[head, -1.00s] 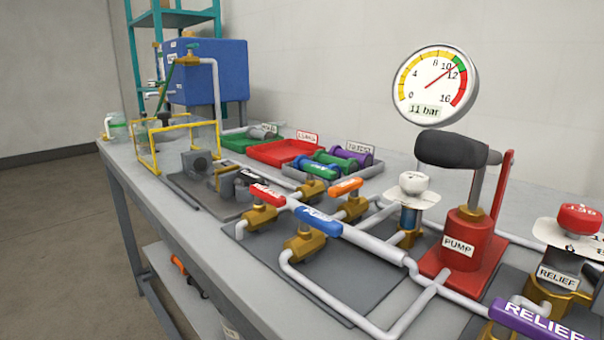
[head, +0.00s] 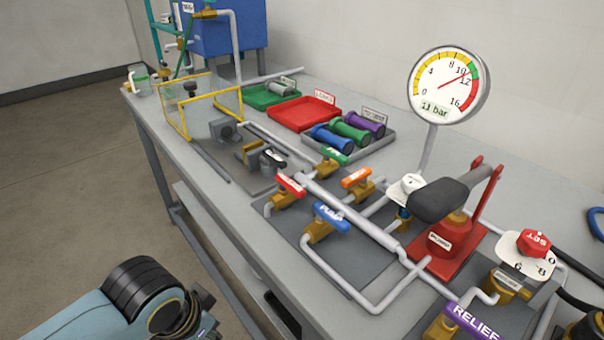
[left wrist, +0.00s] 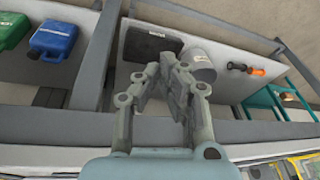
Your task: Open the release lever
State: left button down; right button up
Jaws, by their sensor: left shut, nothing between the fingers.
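No lever in view carries a label I can read as release. In the head view a black-handled lever (head: 272,157) with a small white label sits by the vise-like clamp behind the valves; its label is too small to read. A purple lever marked RELIEF (head: 470,321) lies at the bottom right, partly cut off by the frame edge. My left arm enters the head view at the bottom left, away from both levers. In the left wrist view my left gripper (left wrist: 167,72) is shut and empty, over the lower shelf. My right gripper is not in view.
Red, blue and orange valve handles (head: 331,218) stand among grey pipes on the bench. A red pump (head: 448,240) and a gauge (head: 449,85) reading 11 bar are at right. A yellow frame (head: 203,105) stands behind. The left wrist view shows jerrycans (left wrist: 54,40) on the shelf.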

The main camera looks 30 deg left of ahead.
pick_arm(q)
notch_tip(320, 180, up, 13)
jog(key=w+p, duration=0.2)
jog(key=p, duration=0.2)
notch_tip(320, 180, up, 13)
jog(key=m+h+p, duration=0.2)
jog(key=m, duration=0.1)
send_over(290, 188)
jog(key=w+d, duration=0.2)
jog(key=w, duration=0.2)
jog(key=shift+w+d+t, duration=0.1)
jog(key=shift+t, duration=0.3)
jog(key=x, duration=0.9)
jog(key=shift+d+f, duration=0.1)
jog(key=shift+f, duration=0.05)
jog(key=shift+s+a+f+p, duration=0.1)
jog(key=shift+s+a+p, duration=0.1)
jog(key=shift+s+p, duration=0.3)
jog(key=shift+s+a+f+p, duration=0.1)
jog(key=shift+s+a+p, duration=0.15)
jog(key=shift+s, duration=0.4)
jog(key=shift+s+a+f+p, duration=0.1)
jog(key=shift+s+a+p, duration=0.1)
jog(key=shift+s+p, duration=0.3)
jog(key=shift+f, duration=0.1)
